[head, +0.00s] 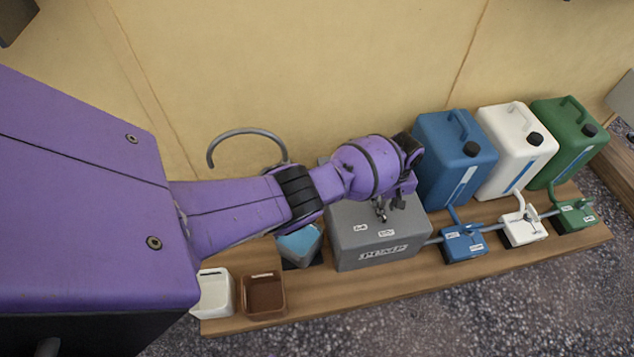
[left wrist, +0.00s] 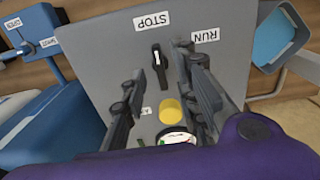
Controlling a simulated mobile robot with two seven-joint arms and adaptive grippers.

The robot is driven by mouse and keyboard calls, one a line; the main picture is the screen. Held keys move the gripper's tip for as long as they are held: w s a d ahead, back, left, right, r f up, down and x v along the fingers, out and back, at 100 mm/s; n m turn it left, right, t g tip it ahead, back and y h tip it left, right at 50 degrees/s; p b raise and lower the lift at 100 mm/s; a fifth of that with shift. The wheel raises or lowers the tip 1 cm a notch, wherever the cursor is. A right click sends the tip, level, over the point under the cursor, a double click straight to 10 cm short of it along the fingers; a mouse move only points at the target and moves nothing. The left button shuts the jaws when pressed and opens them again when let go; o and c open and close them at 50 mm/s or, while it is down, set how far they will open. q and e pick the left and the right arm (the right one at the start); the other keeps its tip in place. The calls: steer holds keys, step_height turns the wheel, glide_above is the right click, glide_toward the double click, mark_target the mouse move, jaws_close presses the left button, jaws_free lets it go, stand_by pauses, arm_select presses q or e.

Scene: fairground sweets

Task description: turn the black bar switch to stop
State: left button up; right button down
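The black bar switch (left wrist: 160,72) is on the grey pump box, whose bare face shows in the head view (head: 350,250). In the left wrist view its white-marked end points towards the STOP label (left wrist: 152,20); the RUN label (left wrist: 206,35) is up and to the right. My left gripper (left wrist: 161,60) is open, with one finger on each side of the bar and a visible gap to each. In the head view the left gripper (head: 388,208) is over the box top, and the arm and wrist hide part of it. My right gripper is in neither view.
A yellow knob (left wrist: 170,110) and a round gauge (left wrist: 178,135) are between the fingers. Blue (head: 455,150), white (head: 510,150) and green (head: 570,135) canisters stand right of the box. A brown tub (head: 264,307) and a white tub (head: 213,308) stand at the left.

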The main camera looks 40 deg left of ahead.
arm_select(q)
step_height(320, 180, up, 9)
stand_by(0.3)
stand_by(0.5)
